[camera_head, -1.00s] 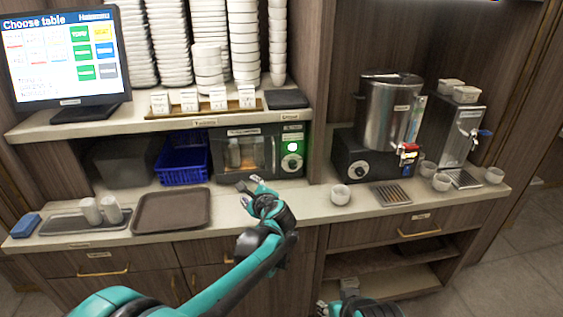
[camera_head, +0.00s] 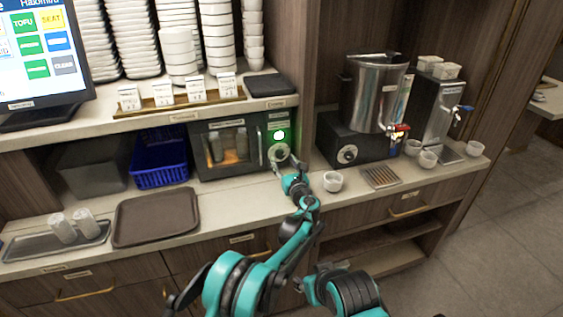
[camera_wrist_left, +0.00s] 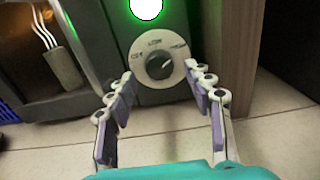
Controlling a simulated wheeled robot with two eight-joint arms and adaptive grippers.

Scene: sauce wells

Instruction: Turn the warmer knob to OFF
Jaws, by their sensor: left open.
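The warmer (camera_head: 232,148) is a dark box with a glass door under the shelf. Its round knob (camera_head: 279,153) sits on the right of its front, below a lit green light (camera_head: 280,135). In the left wrist view the knob (camera_wrist_left: 160,65) has a dark centre in a pale dial marked OFF, LOW and HIGH; its pale mark points up and right, toward HIGH. My left gripper (camera_wrist_left: 161,84) is open and empty, its fingers either side of the knob's lower part and a little in front. In the head view the left gripper (camera_head: 289,168) is just below the knob. Part of my right arm shows low down; its gripper cannot be made out.
A steel urn (camera_head: 375,92) on a black base with another knob (camera_head: 347,154) stands to the right. A white cup (camera_head: 333,181) is on the counter near my left arm. A blue basket (camera_head: 160,160) and brown tray (camera_head: 156,216) are left. A wooden divider borders the warmer's right.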

